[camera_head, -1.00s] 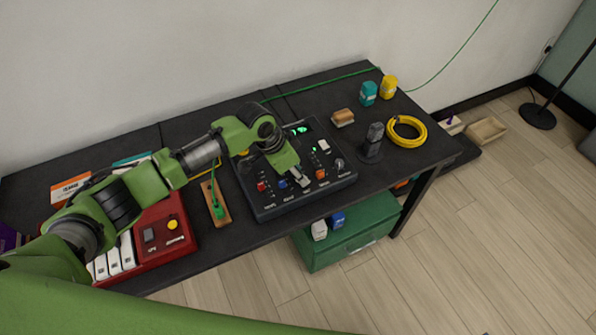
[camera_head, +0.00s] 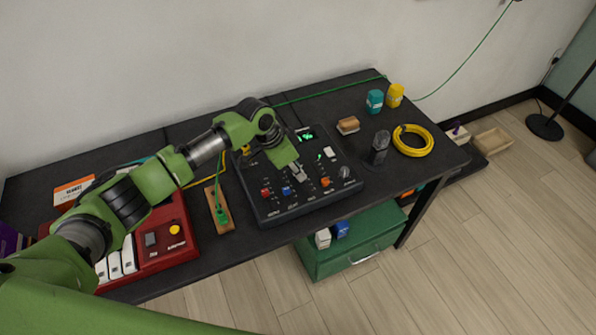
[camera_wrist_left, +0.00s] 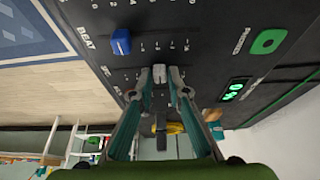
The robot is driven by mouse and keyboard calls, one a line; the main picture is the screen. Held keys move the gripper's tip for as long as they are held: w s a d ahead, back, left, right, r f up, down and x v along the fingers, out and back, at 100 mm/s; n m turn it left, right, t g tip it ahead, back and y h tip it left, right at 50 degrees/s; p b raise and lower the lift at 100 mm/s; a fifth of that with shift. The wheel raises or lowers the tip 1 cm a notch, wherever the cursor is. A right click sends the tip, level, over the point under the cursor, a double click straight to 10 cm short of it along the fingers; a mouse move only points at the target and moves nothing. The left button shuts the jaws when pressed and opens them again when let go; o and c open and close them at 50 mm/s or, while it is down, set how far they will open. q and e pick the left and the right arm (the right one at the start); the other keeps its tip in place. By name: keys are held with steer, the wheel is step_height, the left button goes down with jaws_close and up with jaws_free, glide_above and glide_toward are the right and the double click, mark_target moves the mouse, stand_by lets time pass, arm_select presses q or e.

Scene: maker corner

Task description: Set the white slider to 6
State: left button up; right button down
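The control panel (camera_head: 260,208) is a black box on the table with coloured slider caps and a lit green display (camera_head: 306,135). My left gripper (camera_head: 300,174) is low over the slot between the blue slider (camera_head: 287,190) and the orange slider (camera_head: 325,182). In the left wrist view, the fingertips (camera_wrist_left: 160,77) close on both sides of a pale cap, the white slider (camera_wrist_left: 159,72). The blue slider (camera_wrist_left: 121,41) shows beside it. The head view hides the white slider behind the fingers. The display digits (camera_wrist_left: 235,90) are too small to read surely. My right gripper is not in view.
A red keyboard box (camera_head: 178,255) and a wooden strip with a green connector (camera_head: 221,216) lie left of the panel. A black object (camera_head: 380,147) and a yellow coil (camera_head: 412,140) stand right. Another white cap (camera_head: 330,153) sits on the panel's right side.

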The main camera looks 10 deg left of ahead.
arm_select(q)
steer(key=shift+o, duration=0.6)
steer(key=v, duration=1.2)
